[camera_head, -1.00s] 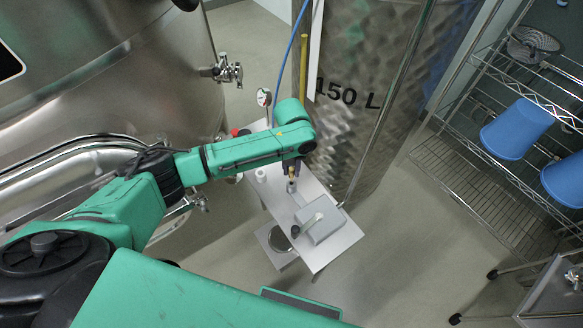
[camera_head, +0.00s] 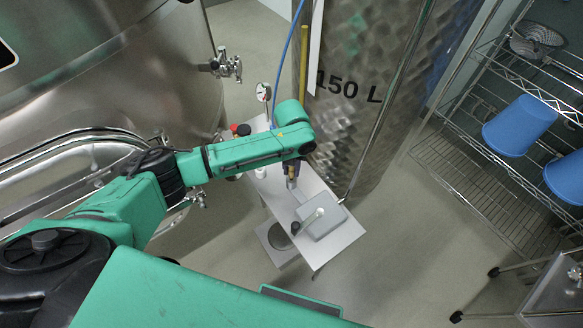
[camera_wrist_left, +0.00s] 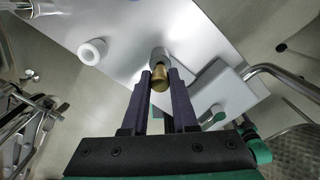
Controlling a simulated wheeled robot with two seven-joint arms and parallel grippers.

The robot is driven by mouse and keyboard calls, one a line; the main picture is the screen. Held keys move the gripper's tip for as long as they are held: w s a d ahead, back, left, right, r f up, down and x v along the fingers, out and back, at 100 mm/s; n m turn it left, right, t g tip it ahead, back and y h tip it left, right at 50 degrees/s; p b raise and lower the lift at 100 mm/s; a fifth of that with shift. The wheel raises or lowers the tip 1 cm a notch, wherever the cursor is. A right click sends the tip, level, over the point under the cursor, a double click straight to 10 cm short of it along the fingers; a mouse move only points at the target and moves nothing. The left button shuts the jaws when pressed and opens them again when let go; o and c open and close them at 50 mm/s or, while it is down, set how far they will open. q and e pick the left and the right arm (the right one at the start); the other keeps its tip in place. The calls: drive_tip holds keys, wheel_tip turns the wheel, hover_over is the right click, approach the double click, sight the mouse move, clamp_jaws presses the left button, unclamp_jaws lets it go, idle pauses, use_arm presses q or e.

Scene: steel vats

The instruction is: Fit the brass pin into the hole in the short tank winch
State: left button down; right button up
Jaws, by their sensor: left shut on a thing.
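My left gripper (camera_head: 291,178) is over the white table; its fingertips also show in the left wrist view (camera_wrist_left: 160,80). It is shut on the brass pin (camera_wrist_left: 160,84), whose rounded brass end shows between the fingers. A grey upright cylinder (camera_wrist_left: 159,56) stands on the table right by the pin; I cannot tell whether they touch. The likely winch is a grey block (camera_head: 324,222) with a pale lever and dark knob, just to the right; it also shows in the wrist view (camera_wrist_left: 222,88). Its hole cannot be made out. My right gripper is not in view.
A white ring (camera_wrist_left: 92,52) lies on the white table (camera_head: 333,251). The steel 150 L tank (camera_head: 365,110) stands close behind the table. A large steel vat (camera_head: 110,80) with valves is at left. A wire shelf (camera_head: 495,175) with blue buckets is at right.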

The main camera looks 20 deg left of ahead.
use_arm(q)
drive_tip(key=shift+f+b, duration=0.45)
drive_tip(key=shift+f, duration=0.35)
drive_tip(key=c, duration=0.6)
unclamp_jaws()
drive_tip(key=shift+r, duration=0.1)
wheel_tip(320, 180, up, 14)
drive_tip(key=b, duration=0.1)
drive_tip(key=shift+r+b, duration=0.25)
drive_tip(key=shift+b, duration=0.05)
